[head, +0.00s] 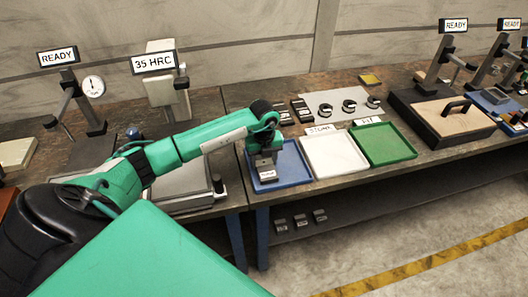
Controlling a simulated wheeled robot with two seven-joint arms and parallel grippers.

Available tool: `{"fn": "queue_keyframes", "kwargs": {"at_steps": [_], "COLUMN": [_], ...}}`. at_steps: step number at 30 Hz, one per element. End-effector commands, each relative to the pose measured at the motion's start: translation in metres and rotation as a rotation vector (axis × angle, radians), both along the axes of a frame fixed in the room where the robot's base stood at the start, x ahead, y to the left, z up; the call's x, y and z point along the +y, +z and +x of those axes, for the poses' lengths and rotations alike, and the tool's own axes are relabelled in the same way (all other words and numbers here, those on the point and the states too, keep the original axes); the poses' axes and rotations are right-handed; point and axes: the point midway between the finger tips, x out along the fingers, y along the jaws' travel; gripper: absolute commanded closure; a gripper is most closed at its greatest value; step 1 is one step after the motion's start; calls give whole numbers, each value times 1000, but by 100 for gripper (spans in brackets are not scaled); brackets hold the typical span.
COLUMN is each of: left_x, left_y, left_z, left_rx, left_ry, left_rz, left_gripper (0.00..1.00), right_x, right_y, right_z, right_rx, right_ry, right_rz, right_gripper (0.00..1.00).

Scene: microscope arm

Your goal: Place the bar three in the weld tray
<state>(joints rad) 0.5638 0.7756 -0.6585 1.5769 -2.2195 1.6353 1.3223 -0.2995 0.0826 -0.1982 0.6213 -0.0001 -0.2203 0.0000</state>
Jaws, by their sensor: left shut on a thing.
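My left gripper (265,158) is shut on a small grey bar with a white label (267,173); the label's print is too small to read. The gripper points down, with the bar over the left part of the blue tray (293,166). I cannot tell whether the bar touches the tray floor. A white tray (334,155) and a green tray (384,145) stand to the right, with small cards behind them that are hard to read. No card shows for the blue tray; my arm covers part of its back. Which tray is the weld one cannot be read. My right gripper is out of view.
Two dark bars (301,110) lie behind the blue tray, near a grey sheet with several C-shaped gauges (348,105). Several bars (300,221) sit on the lower shelf. A hardness tester (163,85) stands left, and a wooden-topped case (452,115) right.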

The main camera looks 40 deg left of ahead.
Motion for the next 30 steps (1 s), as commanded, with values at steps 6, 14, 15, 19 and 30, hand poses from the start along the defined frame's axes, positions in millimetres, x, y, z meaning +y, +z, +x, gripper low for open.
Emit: {"fn": "queue_keyframes", "kwargs": {"at_steps": [6,14,15,19,30], "left_x": [0,0,0,0,1], "left_y": [-3,-7,-7,-7,19], "left_z": [1,0,0,0,1], "left_rx": [-6,-1,-1,-1,-6], "left_ry": [-1,-1,-1,-1,-1], "left_rz": [0,1,1,1,2], "left_gripper": [100,38,37,37,37], "right_x": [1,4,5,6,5], "right_y": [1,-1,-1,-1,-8], "right_z": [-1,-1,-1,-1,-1], "right_rx": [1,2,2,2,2], "right_ry": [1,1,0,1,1], "right_rz": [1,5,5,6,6], "right_gripper": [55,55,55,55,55]}}
